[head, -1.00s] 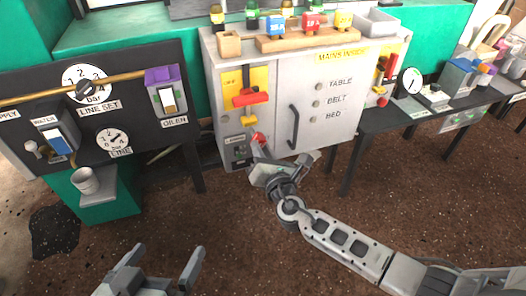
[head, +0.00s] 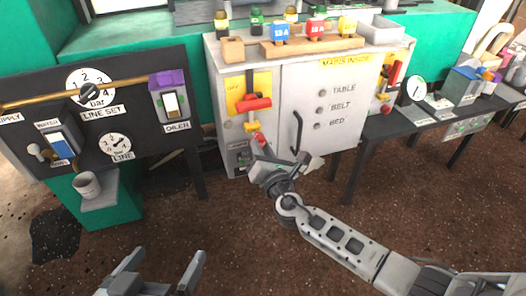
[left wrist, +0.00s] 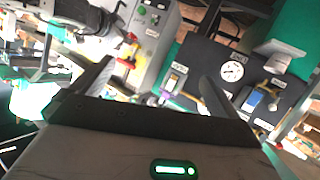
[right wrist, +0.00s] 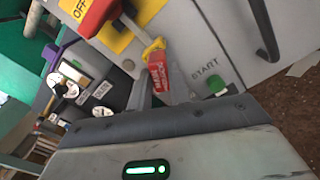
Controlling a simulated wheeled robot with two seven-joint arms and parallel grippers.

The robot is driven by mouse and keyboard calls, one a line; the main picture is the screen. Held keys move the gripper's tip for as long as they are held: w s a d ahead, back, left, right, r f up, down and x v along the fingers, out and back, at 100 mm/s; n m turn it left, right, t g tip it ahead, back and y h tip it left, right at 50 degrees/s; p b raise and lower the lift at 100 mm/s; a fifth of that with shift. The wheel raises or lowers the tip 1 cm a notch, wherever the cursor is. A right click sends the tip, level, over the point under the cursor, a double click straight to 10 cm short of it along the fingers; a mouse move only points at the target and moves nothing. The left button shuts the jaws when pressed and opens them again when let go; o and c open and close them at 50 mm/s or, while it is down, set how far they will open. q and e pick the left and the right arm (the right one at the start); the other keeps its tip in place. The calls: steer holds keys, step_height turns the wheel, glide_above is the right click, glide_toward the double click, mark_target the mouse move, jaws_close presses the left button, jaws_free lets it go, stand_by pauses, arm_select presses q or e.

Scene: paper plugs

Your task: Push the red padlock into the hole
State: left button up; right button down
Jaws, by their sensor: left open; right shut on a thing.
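The red padlock (head: 259,140) is at the front of the grey cabinet, just below the yellow tab (head: 252,127) under the red lever handle (head: 254,104). In the right wrist view the padlock (right wrist: 159,76) has a white-lettered label and stands tilted, its top close to the yellow tab (right wrist: 153,48). My right gripper (head: 260,155) is shut on its lower part. The hole itself and the padlock's shackle cannot be made out. My left gripper (head: 166,262) is open and empty, low in front, well away from the cabinet.
A black bar handle (head: 296,132) is on the cabinet right of the padlock. A green START button (right wrist: 217,85) sits close to my right gripper. The black gauge panel (head: 140,112) and a cup (head: 87,186) are on the left. Open floor lies in front.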

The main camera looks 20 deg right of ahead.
arm_select(q)
steer(key=shift+f, duration=0.15)
arm_select(e)
steer(key=shift+w, duration=0.45)
steer(key=c, duration=1.2)
jaws_free()
